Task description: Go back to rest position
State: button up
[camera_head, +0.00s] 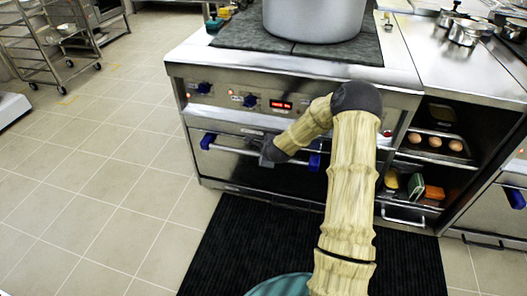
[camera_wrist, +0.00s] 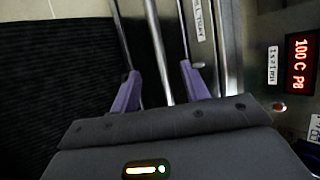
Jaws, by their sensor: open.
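My gripper (camera_head: 268,152) is at the front of the stove, close to the oven door's handle bar (camera_head: 232,149). In the wrist view, the two purple fingers of my gripper (camera_wrist: 160,69) are spread apart with nothing clamped between them. The metal handle bar (camera_wrist: 155,35) runs through the view between the fingers; I cannot tell whether it touches them. My arm reaches up from the bottom of the head view, bends at a dark elbow and comes down to the handle. The oven door (camera_head: 225,168) looks shut.
A large pot (camera_head: 313,20) stands on the stovetop above the arm. A black mat (camera_head: 240,240) covers the floor before the stove. A wire rack (camera_head: 45,45) stands far left. The tiled floor (camera_head: 110,190) at left is clear.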

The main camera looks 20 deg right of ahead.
dwell(0.3)
jog(key=s+a+r+n+g, duration=0.25)
jog(key=s+r+n, duration=0.25)
jog(key=s+n, duration=0.45)
jog(key=s+a+r+n+g, duration=0.2)
jog(key=s+a+r+n, duration=0.3)
jog(key=s, duration=0.7)
jog(key=s+a+r+n+g, duration=0.2)
jog(key=s+r+n, duration=0.4)
jog(key=s+n, duration=0.35)
notch_tip(320, 180, up, 30)
jog(key=m+p, duration=0.1)
jog(key=p, duration=2.9)
jog(key=shift+s+p, duration=0.35)
jog(key=shift+s, duration=0.1)
jog(key=shift+w, duration=0.1)
